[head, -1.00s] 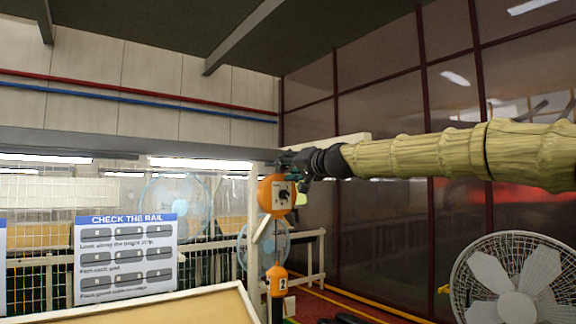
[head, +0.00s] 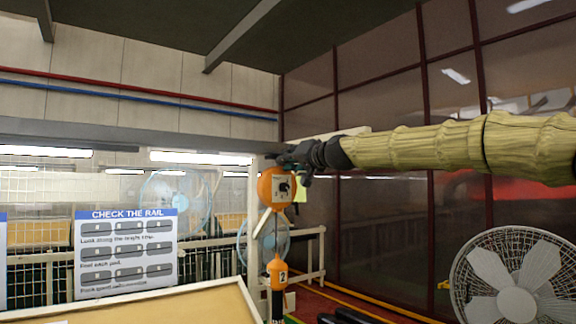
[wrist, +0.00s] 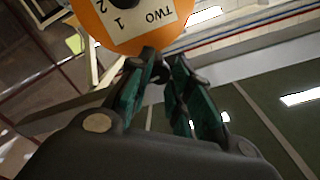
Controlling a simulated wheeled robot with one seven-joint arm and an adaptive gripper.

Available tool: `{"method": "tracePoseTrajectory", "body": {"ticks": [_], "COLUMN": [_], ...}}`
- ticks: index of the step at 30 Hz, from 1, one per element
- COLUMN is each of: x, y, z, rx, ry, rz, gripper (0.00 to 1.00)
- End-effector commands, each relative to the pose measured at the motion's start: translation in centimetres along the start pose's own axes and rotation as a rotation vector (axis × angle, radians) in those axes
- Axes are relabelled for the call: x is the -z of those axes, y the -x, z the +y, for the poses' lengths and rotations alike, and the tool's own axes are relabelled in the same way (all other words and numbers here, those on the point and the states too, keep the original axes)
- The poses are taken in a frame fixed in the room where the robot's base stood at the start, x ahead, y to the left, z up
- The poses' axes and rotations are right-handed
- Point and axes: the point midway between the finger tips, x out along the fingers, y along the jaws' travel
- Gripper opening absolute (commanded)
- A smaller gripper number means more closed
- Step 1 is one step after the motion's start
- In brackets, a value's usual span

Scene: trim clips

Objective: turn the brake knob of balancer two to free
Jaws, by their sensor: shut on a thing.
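Balancer two (head: 270,200) is a round orange body hanging under a pale beam. Its white plate (wrist: 135,15) reads TWO, 1 and 2, upside down in the wrist view. The dark brake knob (head: 284,187) sits on that plate, and its setting is too small to read. In the wrist view the knob is mostly cut off by the top edge. My gripper (wrist: 160,75) has its teal fingers closed at the balancer's top, around a small dark hanger part (wrist: 158,72) mostly hidden between the fingertips. The fingers are apart from the knob.
An orange block marked 2 (head: 277,272) hangs below the balancer. A white fan (head: 512,285) stands at the right. A CHECK THE RAIL sign (head: 126,255) and a tan-topped table (head: 190,305) are at the lower left. Railings are behind.

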Motion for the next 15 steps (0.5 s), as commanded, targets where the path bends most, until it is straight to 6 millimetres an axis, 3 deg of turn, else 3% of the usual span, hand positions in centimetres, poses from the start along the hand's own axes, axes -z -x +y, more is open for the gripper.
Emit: {"method": "tracePoseTrajectory", "body": {"ticks": [15], "x": [-0.36], "y": [-0.05], "z": [0.38], "rx": [0.011], "ry": [0.466], "rz": [0.012], "gripper": [0.00]}}
